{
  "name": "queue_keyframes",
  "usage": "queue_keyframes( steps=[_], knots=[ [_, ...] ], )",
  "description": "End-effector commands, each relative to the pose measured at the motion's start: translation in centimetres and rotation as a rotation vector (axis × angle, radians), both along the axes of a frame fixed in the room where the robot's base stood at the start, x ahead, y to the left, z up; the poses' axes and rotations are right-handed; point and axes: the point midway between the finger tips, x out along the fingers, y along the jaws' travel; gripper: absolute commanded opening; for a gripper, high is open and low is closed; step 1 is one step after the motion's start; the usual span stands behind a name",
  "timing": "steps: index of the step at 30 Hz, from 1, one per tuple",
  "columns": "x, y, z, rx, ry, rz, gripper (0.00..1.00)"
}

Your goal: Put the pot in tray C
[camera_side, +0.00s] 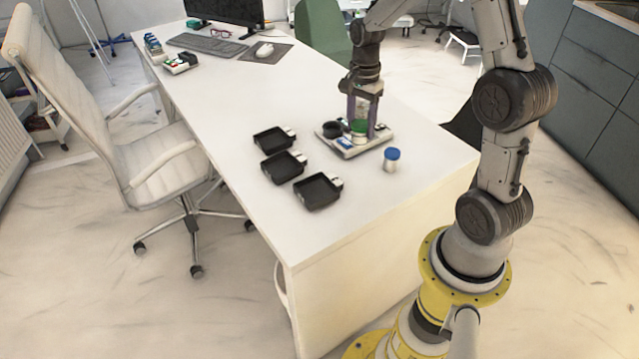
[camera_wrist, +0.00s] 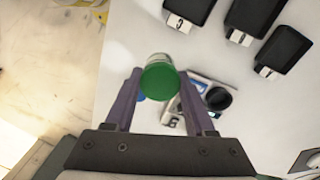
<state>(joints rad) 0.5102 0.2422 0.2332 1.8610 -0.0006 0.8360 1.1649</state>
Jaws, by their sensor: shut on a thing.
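A pot with a green lid (camera_wrist: 160,82) is between the fingers of my gripper (camera_wrist: 160,98), which is shut on it. In the side view the pot (camera_side: 358,127) is upright over the pale board (camera_side: 349,152); I cannot tell whether it touches it. Three black trays stand on the desk to the left: a near one (camera_side: 318,191), a middle one (camera_side: 284,167) and a far one (camera_side: 273,139). In the wrist view, the upper-left tray (camera_wrist: 190,8) has a label that seems to read C; the other labels are too small to read surely.
A black round piece (camera_side: 332,130) sits on the board beside the pot. A blue-lidded pot (camera_side: 391,159) stands near the desk's right edge. Bare desk (camera_side: 325,225) lies around the trays. A keyboard (camera_side: 207,45) and monitor are at the far end.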

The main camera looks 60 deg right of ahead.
Motion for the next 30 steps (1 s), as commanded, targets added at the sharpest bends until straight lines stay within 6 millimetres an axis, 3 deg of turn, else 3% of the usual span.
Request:
queue_keyframes(
  steps=[3, 9, 16, 22, 30],
  knots=[
    [-2.3, 4.2, 0.1, 0.000, 0.006, 0.001, 0.00],
    [-6.1, 9.7, 0.1, -0.004, 0.004, 0.045, 0.00],
    [-8.1, 12.7, 0.6, -0.010, -0.014, 0.128, 0.00],
    [-6.3, 12.9, 0.3, -0.012, -0.024, 0.152, 0.00],
    [-0.7, 11.7, -2.4, -0.012, -0.025, 0.151, 0.00]
  ],
)
